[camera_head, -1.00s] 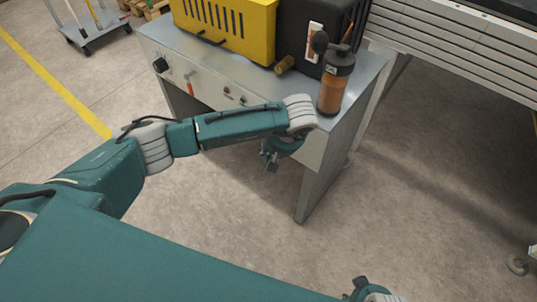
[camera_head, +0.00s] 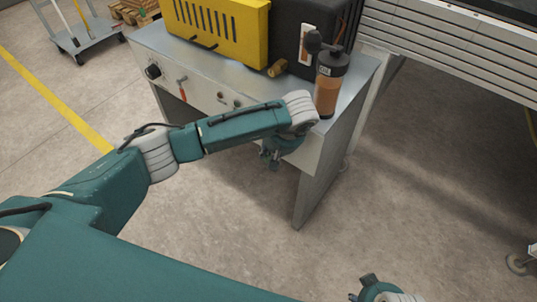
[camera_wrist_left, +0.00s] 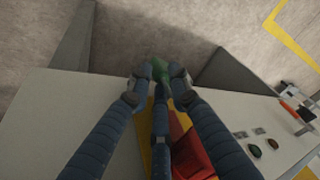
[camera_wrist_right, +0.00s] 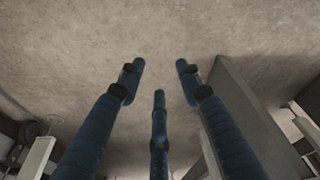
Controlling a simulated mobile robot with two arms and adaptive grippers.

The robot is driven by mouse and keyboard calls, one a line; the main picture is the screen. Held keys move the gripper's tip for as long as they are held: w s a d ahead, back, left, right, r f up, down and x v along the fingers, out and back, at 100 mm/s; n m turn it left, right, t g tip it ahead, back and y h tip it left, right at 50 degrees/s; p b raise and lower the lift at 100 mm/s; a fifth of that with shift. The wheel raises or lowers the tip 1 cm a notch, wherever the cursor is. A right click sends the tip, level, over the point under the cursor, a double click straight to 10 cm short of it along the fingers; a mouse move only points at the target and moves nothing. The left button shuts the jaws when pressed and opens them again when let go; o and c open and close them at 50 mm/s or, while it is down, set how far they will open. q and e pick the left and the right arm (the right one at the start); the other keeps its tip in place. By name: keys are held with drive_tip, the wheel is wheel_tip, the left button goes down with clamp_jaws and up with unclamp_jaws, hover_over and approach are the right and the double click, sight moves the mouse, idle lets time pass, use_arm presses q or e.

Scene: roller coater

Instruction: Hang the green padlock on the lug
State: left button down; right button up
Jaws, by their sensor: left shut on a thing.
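My left gripper (camera_head: 270,158) hangs in front of the grey cabinet (camera_head: 318,180), near its right end. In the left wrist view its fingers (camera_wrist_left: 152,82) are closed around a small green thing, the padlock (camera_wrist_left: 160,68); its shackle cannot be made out. A red part with yellow beside it (camera_wrist_left: 190,148) is on the cabinet front, partly behind the fingers. I cannot make out the lug. In the head view the padlock is not clear. My right gripper (camera_wrist_right: 158,72) has its fingers spread, empty, over the floor. Part of it shows at the head view's bottom edge.
On the cabinet stand a yellow slotted box (camera_head: 225,30), a black box (camera_head: 290,40) and an orange bottle with a dark top (camera_head: 328,85). The front has a knob (camera_head: 152,71) and a red lever (camera_head: 182,88).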

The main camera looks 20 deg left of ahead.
use_arm(q)
drive_tip(key=shift+w, duration=0.25)
drive_tip(key=shift+b, duration=0.4)
drive_tip(key=shift+w+f+b, duration=0.1)
drive_tip(key=shift+w+b, duration=0.1)
drive_tip(key=shift+b, duration=0.15)
drive_tip(key=shift+w+d+b, duration=0.1)
drive_tip(key=shift+b, duration=0.25)
use_arm(e)
drive_tip(key=v, duration=0.9)
drive_tip(key=shift+w+r+t, duration=0.2)
drive_tip(key=shift+w+t, duration=0.2)
drive_tip(key=shift+a, duration=0.1)
